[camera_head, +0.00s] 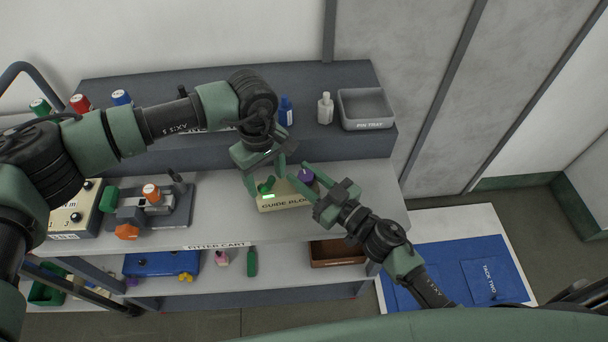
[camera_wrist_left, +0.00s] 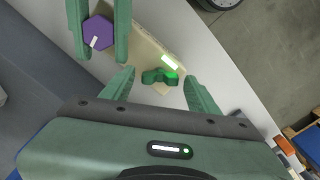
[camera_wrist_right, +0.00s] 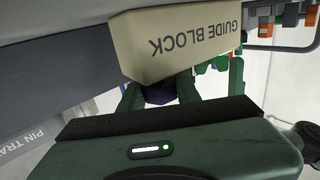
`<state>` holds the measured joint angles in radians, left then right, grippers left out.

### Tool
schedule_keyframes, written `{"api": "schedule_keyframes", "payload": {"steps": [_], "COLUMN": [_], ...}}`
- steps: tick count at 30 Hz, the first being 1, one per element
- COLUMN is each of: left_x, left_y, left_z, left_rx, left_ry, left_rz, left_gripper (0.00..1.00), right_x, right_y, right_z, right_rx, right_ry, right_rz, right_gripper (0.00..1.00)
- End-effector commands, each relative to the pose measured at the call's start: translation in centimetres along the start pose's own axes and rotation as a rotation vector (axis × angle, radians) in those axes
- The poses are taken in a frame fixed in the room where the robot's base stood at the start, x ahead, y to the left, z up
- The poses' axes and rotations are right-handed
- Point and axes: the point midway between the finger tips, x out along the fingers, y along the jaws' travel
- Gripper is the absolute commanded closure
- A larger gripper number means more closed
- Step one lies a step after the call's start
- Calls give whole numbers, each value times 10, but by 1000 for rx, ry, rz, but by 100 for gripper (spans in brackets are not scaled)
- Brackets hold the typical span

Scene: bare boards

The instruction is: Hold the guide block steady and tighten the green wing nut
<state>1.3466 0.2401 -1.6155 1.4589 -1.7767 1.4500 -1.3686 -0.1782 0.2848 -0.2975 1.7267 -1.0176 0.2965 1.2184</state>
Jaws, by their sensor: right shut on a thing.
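The cream guide block (camera_head: 278,206) lies on the cart's upper shelf; its label faces the front. The green wing nut (camera_head: 267,185) is on its left part, a purple hexagonal knob (camera_head: 306,175) on its right part. In the left wrist view, my left gripper (camera_wrist_left: 160,82) is open, with the wing nut (camera_wrist_left: 160,76) between and just beyond its fingertips, apart from both. My right gripper (camera_head: 296,179) is shut on the purple knob, whose top (camera_wrist_left: 98,32) shows between its fingers. In the right wrist view, the guide block (camera_wrist_right: 175,45) hides part of the fingertips.
A grey pin tray (camera_head: 365,110), a white bottle (camera_head: 325,108) and a blue bottle (camera_head: 286,112) stand on the raised back shelf. A fixture with orange knobs (camera_head: 150,208) is at left. The shelf right of the block is clear behind my right arm.

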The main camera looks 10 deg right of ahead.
Motion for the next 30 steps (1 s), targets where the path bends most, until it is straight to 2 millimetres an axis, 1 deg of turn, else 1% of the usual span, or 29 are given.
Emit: {"api": "schedule_keyframes", "payload": {"steps": [7, 10, 14, 24, 30], "left_x": [0, -5, -17, -56, -60], "left_y": [0, 0, 0, 0, 0], "left_z": [0, 0, -1, -1, 0], "left_rx": [-2, -2, -2, -4, -4], "left_ry": [0, 1, 2, 2, 1], "left_rz": [0, 0, 2, 1, -1], "left_gripper": [40, 40, 40, 40, 40], "right_x": [0, 0, 0, 0, 0], "right_y": [0, 0, 0, 0, 0], "right_z": [0, 0, 0, 0, 0], "right_rx": [0, 0, 0, 0, 0], "right_ry": [0, 0, 0, 0, 0], "right_rz": [0, 0, 0, 0, 0], "right_gripper": [100, 100, 100, 100, 100]}}
